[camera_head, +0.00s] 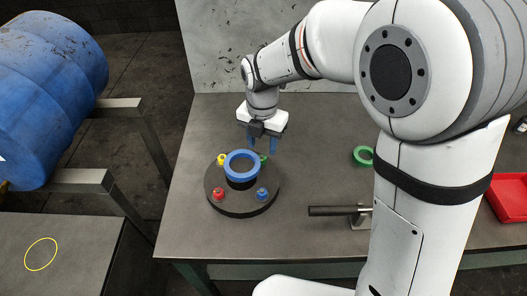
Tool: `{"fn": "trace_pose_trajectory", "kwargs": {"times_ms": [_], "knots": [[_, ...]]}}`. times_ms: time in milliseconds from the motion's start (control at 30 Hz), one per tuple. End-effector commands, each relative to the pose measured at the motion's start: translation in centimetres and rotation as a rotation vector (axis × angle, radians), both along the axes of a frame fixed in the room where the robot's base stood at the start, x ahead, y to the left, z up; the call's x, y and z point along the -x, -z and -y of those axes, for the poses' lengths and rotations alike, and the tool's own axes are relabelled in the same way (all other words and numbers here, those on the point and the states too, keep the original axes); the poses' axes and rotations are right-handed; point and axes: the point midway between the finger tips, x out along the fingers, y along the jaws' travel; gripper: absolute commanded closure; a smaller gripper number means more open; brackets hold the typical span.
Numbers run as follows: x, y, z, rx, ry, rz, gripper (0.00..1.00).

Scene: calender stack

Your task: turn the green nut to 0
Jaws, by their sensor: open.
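A dark round base (235,211) stands on the grey table. It carries small coloured nuts around a raised blue ring (242,175). The green nut (264,158) is at the far right of the base, partly hidden behind the blue ring and close to my fingers. Any scale or number by it is too small to read. My gripper (262,146) points down with blue fingertips, open, just behind and above the green nut. I cannot tell whether the fingers straddle it.
A yellow nut (222,159), a red nut (219,194) and a blue nut (262,194) sit on the base. A loose green ring (355,155) lies to the right, partly behind my arm. A dark bar (335,211) on a bracket stands in front. A red tray (510,198) is far right.

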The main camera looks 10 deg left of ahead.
Motion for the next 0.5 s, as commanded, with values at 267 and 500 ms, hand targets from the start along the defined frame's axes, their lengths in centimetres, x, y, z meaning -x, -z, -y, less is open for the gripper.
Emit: {"fn": "trace_pose_trajectory", "kwargs": {"times_ms": [267, 500], "knots": [[0.0, 3.6, 0.1, 0.001, 0.003, -0.001, 0.56], [0.0, 4.2, 0.1, -0.001, 0.004, 0.001, 0.56]]}}
